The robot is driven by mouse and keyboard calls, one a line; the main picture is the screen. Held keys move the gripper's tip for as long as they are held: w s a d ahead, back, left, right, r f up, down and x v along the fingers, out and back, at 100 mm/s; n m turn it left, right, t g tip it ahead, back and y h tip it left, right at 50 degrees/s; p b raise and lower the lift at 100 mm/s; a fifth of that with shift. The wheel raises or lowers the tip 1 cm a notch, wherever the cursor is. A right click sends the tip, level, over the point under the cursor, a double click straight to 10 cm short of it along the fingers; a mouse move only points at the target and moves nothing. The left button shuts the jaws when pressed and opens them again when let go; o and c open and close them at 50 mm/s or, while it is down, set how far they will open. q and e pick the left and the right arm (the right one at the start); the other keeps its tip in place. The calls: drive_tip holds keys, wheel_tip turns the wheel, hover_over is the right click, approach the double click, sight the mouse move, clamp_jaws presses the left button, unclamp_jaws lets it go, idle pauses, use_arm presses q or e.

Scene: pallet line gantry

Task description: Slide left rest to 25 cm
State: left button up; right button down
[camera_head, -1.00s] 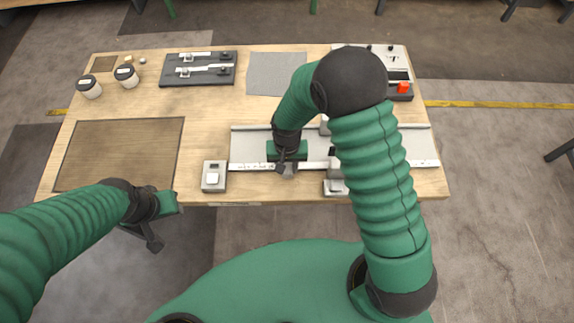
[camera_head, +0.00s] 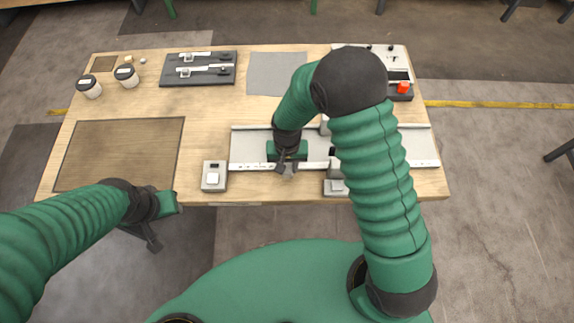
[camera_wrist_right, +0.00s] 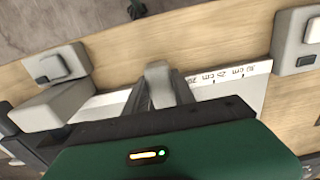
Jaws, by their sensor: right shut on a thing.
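The pale scale rail (camera_head: 250,167) runs along the front of a grey fixture on the bench. My right gripper (camera_head: 286,168) is over this rail, left of its middle, with its jaws shut on a small grey piece. This piece, which looks like the left rest (camera_wrist_right: 158,75), shows between the dark fingers in the right wrist view. The printed scale (camera_wrist_right: 228,78) there shows marks that look like 20, 25 and 30 cm, beside the rest; its exact reading is hidden by the fingers. My left gripper (camera_head: 152,238) hangs off the bench's front edge, empty; its jaw opening is unclear.
A grey block with a button (camera_head: 214,176) stands at the rail's left end. Another grey block (camera_head: 336,188) stands right of my right gripper, partly hidden by my arm. A dark-bordered mat (camera_head: 120,152) lies left. Jars (camera_head: 90,87), a black tray (camera_head: 198,69) and a red button (camera_head: 403,88) are farther back.

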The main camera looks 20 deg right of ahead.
drive_tip(key=shift+a, duration=0.1)
drive_tip(key=w+a, duration=0.1)
drive_tip(key=a, duration=0.4)
drive_tip(key=w+a, duration=0.1)
drive_tip(key=a, duration=0.2)
drive_tip(key=shift+w+a, duration=0.3)
drive_tip(key=shift+w, duration=0.05)
drive_tip(key=c, duration=1)
unclamp_jaws()
drive_tip(key=shift+s+d, duration=0.1)
drive_tip(key=shift+d, duration=0.05)
drive_tip(key=shift+c, duration=0.2)
wheel_tip(320, 180, up, 17)
drive_tip(key=shift+b, duration=0.4)
drive_tip(key=shift+f, duration=0.1)
